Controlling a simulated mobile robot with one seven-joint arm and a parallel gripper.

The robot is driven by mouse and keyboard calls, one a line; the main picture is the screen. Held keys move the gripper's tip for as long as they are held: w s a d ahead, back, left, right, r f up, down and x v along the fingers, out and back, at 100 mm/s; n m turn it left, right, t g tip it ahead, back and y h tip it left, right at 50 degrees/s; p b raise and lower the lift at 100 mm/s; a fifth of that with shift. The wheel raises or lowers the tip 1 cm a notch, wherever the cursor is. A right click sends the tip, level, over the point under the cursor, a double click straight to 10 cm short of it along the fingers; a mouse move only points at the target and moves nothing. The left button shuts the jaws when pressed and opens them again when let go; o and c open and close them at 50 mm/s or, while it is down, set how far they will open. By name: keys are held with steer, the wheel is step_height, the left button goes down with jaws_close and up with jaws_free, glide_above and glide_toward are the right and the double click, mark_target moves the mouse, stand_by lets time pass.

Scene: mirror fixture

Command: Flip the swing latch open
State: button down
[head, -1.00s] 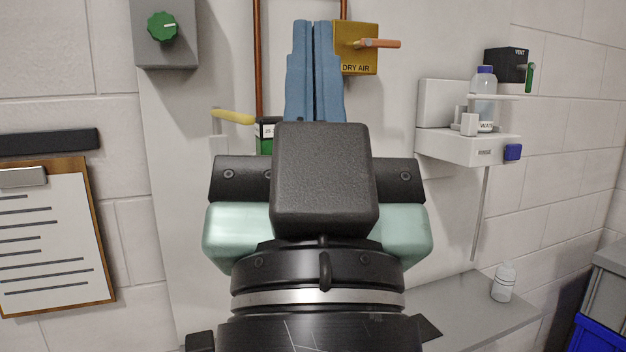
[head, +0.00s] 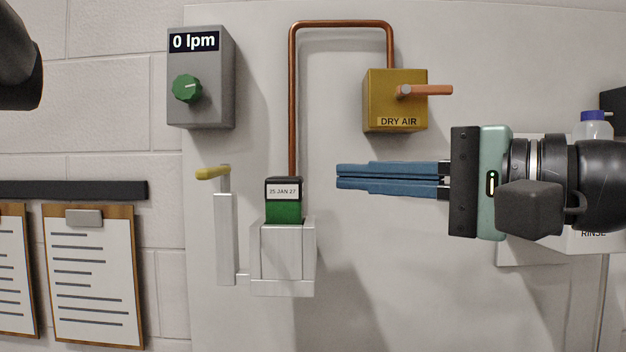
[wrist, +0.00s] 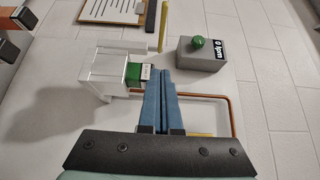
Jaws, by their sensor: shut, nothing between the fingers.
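The swing latch shows as a pale upright arm with a yellow handle (head: 213,172) at its top, pointing left. It stands just left of a white holder (head: 283,255), joined low down by a short link. A green block (head: 284,212) with a black top and a date label sits upright in the holder. My gripper (head: 338,176) has blue fingers, shut and empty, pointing left. Its tips are a little right of the block's top, apart from it in the picture. In the wrist view the fingertips (wrist: 160,75) appear beside the green block (wrist: 135,75), with the yellow handle (wrist: 163,27) beyond.
A grey box (head: 200,95) reading 0 lpm has a green knob above the latch. A copper pipe (head: 293,100) runs up behind the block and over to a DRY AIR box (head: 395,108) with an orange lever. Clipboards (head: 92,270) hang at left.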

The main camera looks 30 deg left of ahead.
steer(key=p, duration=0.4)
glide_toward(216, 173)
steer(key=w+a, duration=0.5)
steer(key=shift+s+a+p, duration=0.35)
steer(key=shift+s+a, duration=0.5)
steer(key=shift+a, duration=0.1)
steer(key=shift+s+a, duration=0.35)
steer(key=shift+a, duration=0.05)
steer(key=shift+s, duration=0.1)
steer(key=shift+s+a+p, duration=0.5)
steer(key=shift+s+a, duration=0.3)
steer(key=shift+s, duration=0.1)
